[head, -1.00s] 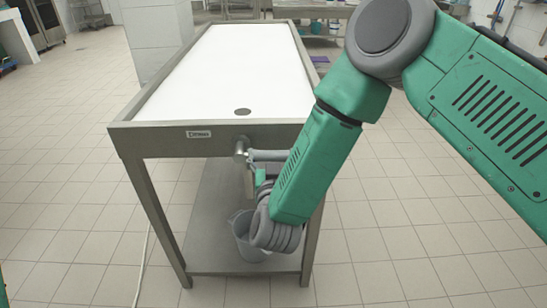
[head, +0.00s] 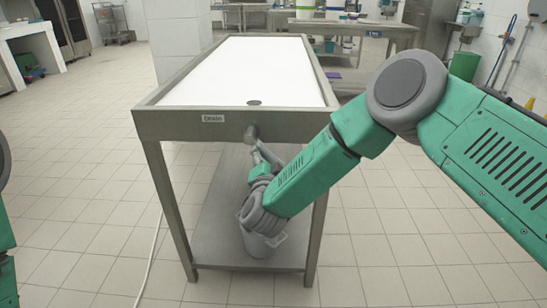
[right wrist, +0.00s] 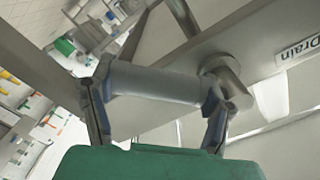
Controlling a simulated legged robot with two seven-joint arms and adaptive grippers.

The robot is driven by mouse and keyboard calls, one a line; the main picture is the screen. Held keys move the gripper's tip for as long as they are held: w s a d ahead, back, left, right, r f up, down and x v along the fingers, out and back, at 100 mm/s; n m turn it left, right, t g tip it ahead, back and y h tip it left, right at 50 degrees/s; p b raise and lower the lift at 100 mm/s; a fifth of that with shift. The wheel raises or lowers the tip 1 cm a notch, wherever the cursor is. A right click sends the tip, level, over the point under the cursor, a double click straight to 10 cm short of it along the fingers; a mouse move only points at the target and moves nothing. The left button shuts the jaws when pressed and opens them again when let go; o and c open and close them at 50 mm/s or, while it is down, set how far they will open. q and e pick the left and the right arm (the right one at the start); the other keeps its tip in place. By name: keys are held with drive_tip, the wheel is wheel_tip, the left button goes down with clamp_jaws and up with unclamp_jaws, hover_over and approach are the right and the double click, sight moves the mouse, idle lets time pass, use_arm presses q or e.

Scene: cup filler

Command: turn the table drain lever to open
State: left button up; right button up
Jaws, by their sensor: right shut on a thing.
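The steel table (head: 158,122) has a white top with a dark drain hole (head: 254,102) near its front edge. The grey drain lever (head: 268,155) hangs below the front edge, slanting down to the right from its pivot. My right gripper (head: 262,172) is at the lever's lower part, mostly hidden by my own wrist. In the right wrist view, the lever's grey handle (right wrist: 155,82) lies across between the two fingers of my right gripper (right wrist: 157,105), which is shut on it. My left gripper is out of view.
A grey bucket (head: 262,244) stands on the table's lower shelf (head: 215,235), below my right wrist. A "Drain" label (head: 213,118) is on the front edge, left of the lever. The tiled floor around the table is mostly clear.

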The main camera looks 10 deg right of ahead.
drive_tip(key=shift+w+a+f+m+b, duration=0.2)
drive_tip(key=shift+a+f+m+b, duration=0.25)
drive_tip(key=shift+a+m, duration=0.65)
drive_tip(key=shift+w+a+f+m+b, duration=0.25)
drive_tip(key=shift+a+m+b, duration=0.25)
drive_tip(key=shift+m, duration=1.2)
drive_tip(key=shift+w+a+f+m+b, duration=0.2)
drive_tip(key=shift+a+f+m+b, duration=0.25)
drive_tip(key=shift+a+m, duration=0.65)
drive_tip(key=shift+d+m, duration=0.25)
drive_tip(key=shift+m, duration=0.15)
drive_tip(key=o, duration=1.7)
drive_tip(key=shift+c, duration=0.2)
drive_tip(key=shift+r, duration=0.1)
drive_tip(key=v, duration=1.2)
